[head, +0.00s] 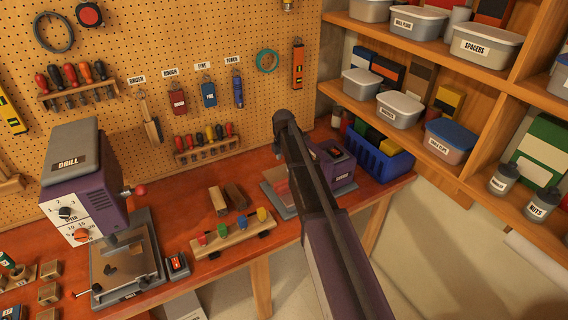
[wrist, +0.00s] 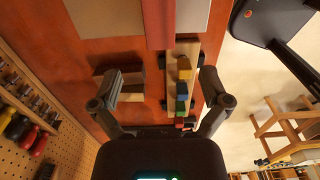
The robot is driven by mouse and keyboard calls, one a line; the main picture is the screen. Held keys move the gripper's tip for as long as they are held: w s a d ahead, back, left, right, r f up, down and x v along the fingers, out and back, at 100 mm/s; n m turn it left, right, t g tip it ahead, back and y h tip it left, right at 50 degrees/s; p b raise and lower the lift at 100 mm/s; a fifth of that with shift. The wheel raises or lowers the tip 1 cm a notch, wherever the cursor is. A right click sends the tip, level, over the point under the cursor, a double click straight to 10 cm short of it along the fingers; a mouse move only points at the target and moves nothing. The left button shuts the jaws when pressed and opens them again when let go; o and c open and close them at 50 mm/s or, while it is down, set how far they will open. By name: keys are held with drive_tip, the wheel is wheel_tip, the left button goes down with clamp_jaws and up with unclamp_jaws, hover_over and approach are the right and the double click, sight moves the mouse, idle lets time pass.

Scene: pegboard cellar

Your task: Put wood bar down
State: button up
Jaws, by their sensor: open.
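Two short wood bars lie side by side on the workbench in the head view, a lighter one (head: 217,200) and a darker one (head: 236,195). They also show in the wrist view, partly behind one finger. My gripper (wrist: 160,77) is open in the wrist view, its two fingers spread wide with nothing held between them. In the head view my arm hides the gripper.
A wooden block toy with coloured pieces (head: 233,236) lies just in front of the bars. A drill press (head: 85,180) stands at left, and a blue bin (head: 378,156) at the back right. The red-brown bench (head: 200,283) ends at its front edge.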

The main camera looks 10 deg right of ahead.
drive_tip(key=shift+r, duration=0.1)
idle(0.7)
drive_tip(key=s+m, duration=2.1)
drive_tip(key=s, duration=0.8)
drive_tip(key=shift+m, duration=0.3)
drive_tip(key=shift+d, duration=0.1)
wheel_tip(320, 180, down, 11)
drive_tip(key=b, duration=1.1)
drive_tip(key=shift+o, duration=0.3)
